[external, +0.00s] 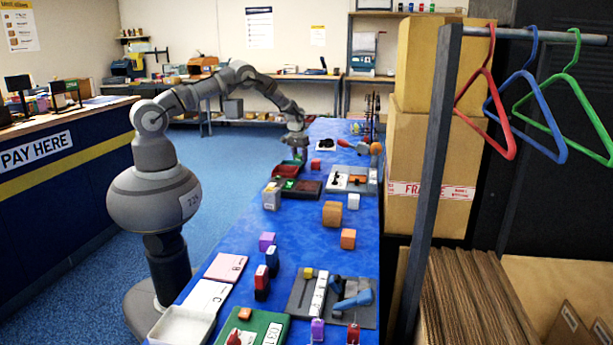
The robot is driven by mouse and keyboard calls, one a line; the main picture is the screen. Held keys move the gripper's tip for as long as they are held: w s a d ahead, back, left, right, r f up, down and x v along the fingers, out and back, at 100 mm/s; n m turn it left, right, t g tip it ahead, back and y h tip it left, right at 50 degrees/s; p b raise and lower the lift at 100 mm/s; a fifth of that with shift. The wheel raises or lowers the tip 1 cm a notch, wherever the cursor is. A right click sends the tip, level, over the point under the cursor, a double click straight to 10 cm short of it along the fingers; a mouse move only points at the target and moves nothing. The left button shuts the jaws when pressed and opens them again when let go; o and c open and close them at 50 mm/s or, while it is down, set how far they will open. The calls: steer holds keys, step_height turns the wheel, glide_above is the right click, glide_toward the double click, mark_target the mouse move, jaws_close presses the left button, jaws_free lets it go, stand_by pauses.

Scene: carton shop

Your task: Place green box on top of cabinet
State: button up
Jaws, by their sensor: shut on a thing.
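My gripper (297,150) is at the far part of the blue-covered table, pointing down, just above and behind a dark tray with red and green parts (287,169). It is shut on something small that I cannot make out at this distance. A small green patch (290,184) shows at the tray below it; I cannot tell whether it is a green box. No cabinet is clearly recognisable on the table; a tall dark cabinet-like surface (556,75) stands at the right behind the hangers.
The blue table (300,222) holds several small boxes, including an orange one (348,239) and a brown one (332,214), plus a tool tray (355,183). A green board (268,326) lies at the near end. Stacked cartons (430,150) and a hanger rack stand to the right.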

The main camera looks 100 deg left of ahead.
steer(key=o, duration=0.6)
steer(key=shift+f, duration=0.1)
steer(key=o, duration=0.4)
steer(key=shift+o, duration=0.2)
